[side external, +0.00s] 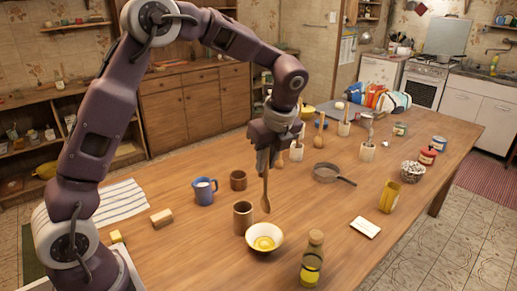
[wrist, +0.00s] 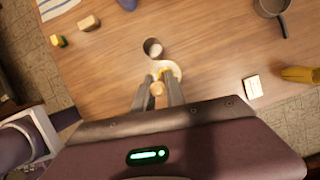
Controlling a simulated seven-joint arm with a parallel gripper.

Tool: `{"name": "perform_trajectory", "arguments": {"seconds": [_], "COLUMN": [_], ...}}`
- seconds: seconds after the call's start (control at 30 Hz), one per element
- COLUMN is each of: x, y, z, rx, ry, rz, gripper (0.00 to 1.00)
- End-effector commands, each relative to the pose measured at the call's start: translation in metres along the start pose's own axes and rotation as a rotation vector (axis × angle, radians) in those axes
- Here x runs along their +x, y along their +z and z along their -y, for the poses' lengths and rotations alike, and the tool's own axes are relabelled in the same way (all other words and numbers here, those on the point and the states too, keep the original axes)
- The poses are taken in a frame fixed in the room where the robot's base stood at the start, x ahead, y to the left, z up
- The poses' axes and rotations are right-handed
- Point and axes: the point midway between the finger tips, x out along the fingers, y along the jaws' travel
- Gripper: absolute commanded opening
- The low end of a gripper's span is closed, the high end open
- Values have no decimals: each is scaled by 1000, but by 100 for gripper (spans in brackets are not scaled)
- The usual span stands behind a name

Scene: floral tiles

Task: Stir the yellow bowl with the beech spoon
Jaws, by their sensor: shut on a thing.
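My gripper (side external: 264,170) is shut on the handle of a wooden spoon (side external: 266,202), which hangs upright with its head down. The spoon head is above the table, apart from the bowl and a little above it in the picture. A pale bowl (side external: 251,233) with yellow contents stands on the table near the front. In the wrist view, the fingers (wrist: 158,90) close around the spoon's end (wrist: 157,88), and the bowl (wrist: 176,68) shows partly behind them. The spoon's head is hidden there.
A brown cup (side external: 242,216) stands close behind the bowl, with another brown cup (side external: 238,180) and a blue mug (side external: 204,191) farther back. A bottle (side external: 312,262) stands in front right of the bowl. A pan (side external: 327,173) lies to the right.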

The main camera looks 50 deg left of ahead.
Motion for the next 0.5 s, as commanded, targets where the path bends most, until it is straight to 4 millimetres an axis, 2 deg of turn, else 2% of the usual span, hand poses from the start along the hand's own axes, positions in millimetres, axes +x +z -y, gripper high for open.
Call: {"name": "perform_trajectory", "arguments": {"seconds": [0.03, 0.17, 0.5], "x": [9, 22, 23], "y": [-3, -7, -8], "z": [0, 0, 0], "rx": [3, 1, 0], "ry": [4, 3, 2], "rz": [6, 15, 16], "gripper": [0, 0, 0]}}
